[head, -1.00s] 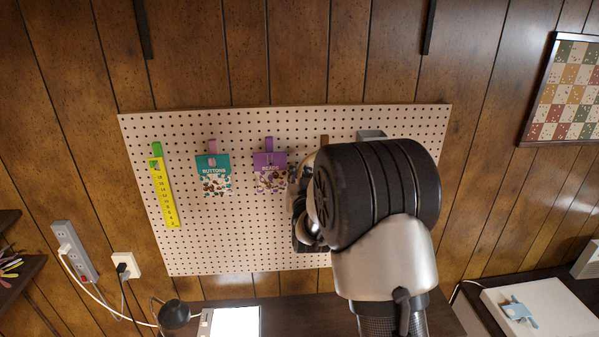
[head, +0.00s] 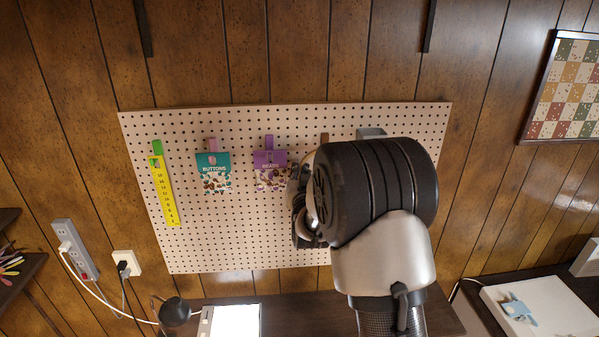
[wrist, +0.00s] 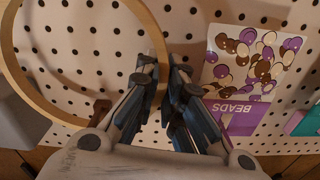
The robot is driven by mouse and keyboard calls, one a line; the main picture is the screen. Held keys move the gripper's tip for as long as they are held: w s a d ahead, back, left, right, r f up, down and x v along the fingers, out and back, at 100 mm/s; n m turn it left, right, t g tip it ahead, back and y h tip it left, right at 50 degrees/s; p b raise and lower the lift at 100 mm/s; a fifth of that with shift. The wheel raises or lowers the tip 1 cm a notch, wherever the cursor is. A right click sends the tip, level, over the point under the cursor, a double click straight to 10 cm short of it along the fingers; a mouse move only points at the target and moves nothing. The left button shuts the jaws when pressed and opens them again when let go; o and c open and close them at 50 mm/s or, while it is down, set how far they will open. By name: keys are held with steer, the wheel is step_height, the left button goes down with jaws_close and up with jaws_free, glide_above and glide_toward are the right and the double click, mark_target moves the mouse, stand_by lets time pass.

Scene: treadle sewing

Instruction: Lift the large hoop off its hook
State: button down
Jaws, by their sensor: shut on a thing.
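The large hoop is a pale wooden ring (wrist: 150,22) at the left of the wrist view, against the pegboard. My gripper (wrist: 165,85) is shut on the hoop's rim, on the side nearer the beads packet. A short brown hook (wrist: 102,108) shows just inside the ring, near its lower edge in the wrist view. Whether the hoop still touches the hook is unclear.
A beads packet (head: 269,170) hangs close beside my gripper. A buttons packet (head: 213,172) and a yellow ruler (head: 164,190) hang farther left on the pegboard (head: 250,235). A grey holder (head: 371,133) is at the upper right. A dark table (head: 300,310) stands below.

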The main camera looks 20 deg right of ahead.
steer(key=shift+r, duration=1.05)
steer(key=shift+s, duration=0.1)
steer(key=b+v, duration=0.5)
steer(key=v, duration=0.4)
steer(key=shift+s+a, duration=0.15)
steer(key=shift+s, duration=0.25)
stand_by(0.7)
stand_by(0.3)
